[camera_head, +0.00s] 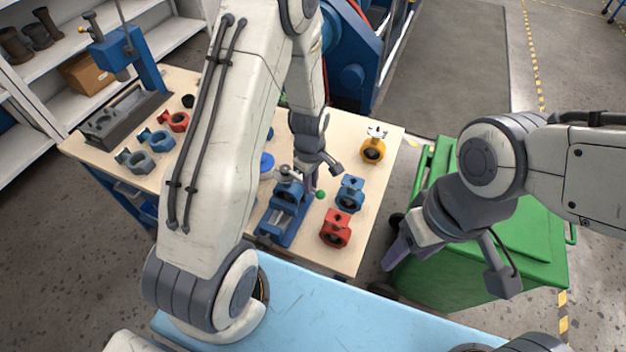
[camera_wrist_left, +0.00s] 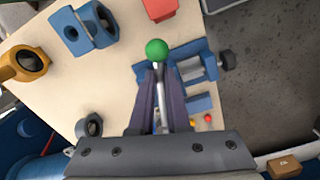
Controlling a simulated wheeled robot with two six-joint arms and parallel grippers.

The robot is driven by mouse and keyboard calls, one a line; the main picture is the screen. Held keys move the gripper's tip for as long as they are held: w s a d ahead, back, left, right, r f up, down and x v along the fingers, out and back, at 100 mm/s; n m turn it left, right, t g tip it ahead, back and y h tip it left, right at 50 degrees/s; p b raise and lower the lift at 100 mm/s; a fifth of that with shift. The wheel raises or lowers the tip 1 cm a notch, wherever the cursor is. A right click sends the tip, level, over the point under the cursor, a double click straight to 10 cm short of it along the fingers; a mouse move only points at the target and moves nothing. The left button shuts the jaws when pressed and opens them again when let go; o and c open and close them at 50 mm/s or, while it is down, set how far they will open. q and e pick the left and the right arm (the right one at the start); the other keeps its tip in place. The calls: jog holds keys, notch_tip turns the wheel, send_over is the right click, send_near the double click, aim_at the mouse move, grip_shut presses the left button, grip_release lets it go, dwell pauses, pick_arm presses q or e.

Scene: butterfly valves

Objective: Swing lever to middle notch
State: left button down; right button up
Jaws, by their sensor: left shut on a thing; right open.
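The blue butterfly valve (camera_head: 289,192) sits on a blue stand (camera_head: 281,226) near the table's front edge. Its lever ends in a green ball knob (camera_head: 320,194). My left gripper (camera_head: 313,184) is shut on the lever. In the left wrist view the grey lever (camera_wrist_left: 160,88) runs between my left fingers (camera_wrist_left: 160,105), with the green knob (camera_wrist_left: 157,49) just beyond their tips. The clamped valve (camera_wrist_left: 190,66) shows partly behind the right finger. I cannot make out the notches. My right gripper (camera_head: 400,252) is open and empty, in front of the green bin.
A loose blue valve (camera_head: 350,193), a red valve (camera_head: 336,229) and a yellow valve (camera_head: 374,148) stand right of the stand. More valve parts (camera_head: 158,139) and a blue press (camera_head: 130,50) are at the table's left. A green bin (camera_head: 520,235) stands at right.

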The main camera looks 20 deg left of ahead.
pick_arm(q)
jog(key=shift+s+a+m, duration=0.45)
jog(key=shift+s+m, duration=0.25)
jog(key=shift+m, duration=0.35)
jog(key=shift+s+a+m, duration=0.45)
jog(key=shift+s+m, duration=0.3)
jog(key=shift+m, duration=0.25)
jog(key=shift+s+a+m, duration=0.45)
jog(key=shift+s+m, duration=0.25)
jog(key=shift+m, duration=0.35)
jog(key=c, duration=0.8)
grip_release()
notch_tip(320, 180, up, 7)
jog(key=p, duration=0.6)
